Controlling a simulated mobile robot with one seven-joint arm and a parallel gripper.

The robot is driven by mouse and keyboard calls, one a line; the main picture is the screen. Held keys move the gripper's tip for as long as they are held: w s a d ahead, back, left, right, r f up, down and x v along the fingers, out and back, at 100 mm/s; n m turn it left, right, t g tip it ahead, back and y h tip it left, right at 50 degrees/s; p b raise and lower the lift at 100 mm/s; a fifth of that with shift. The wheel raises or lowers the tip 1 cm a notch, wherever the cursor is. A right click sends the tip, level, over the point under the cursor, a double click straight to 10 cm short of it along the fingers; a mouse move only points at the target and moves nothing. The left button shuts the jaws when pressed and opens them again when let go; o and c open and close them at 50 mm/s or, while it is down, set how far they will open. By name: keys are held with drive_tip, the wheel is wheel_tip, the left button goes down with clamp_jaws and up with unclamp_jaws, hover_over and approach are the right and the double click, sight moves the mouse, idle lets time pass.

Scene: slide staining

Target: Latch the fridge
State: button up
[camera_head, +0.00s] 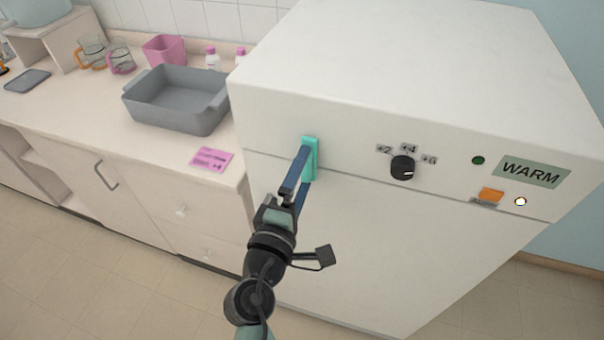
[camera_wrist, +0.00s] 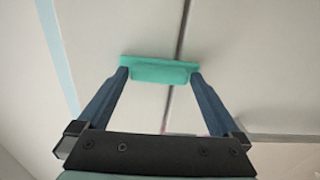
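The white fridge (camera_head: 390,245) fills the right of the head view, its door seam closed to a thin line. A teal latch (camera_head: 311,160) stands upright across that seam near the left edge of the front. The latch also shows in the wrist view (camera_wrist: 160,71), lying crosswise over the dark seam. My gripper (camera_head: 302,168) is at the latch, with its two blue fingers wide apart. In the wrist view, the fingertips (camera_wrist: 159,74) are at the two ends of the latch. I cannot tell whether they touch it.
The fridge front carries a black knob (camera_head: 402,168), an orange switch (camera_head: 491,196), a green lamp (camera_head: 478,160) and a WARM label (camera_head: 530,172). A counter (camera_head: 70,108) on the left holds a grey tub (camera_head: 178,112) and a pink card (camera_head: 212,160). The floor in front is clear.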

drive_tip(key=shift+s, duration=0.15)
drive_tip(key=b+v, duration=0.3)
drive_tip(key=v, duration=0.9)
drive_tip(key=shift+s, duration=0.35)
drive_tip(key=shift+a, duration=0.15)
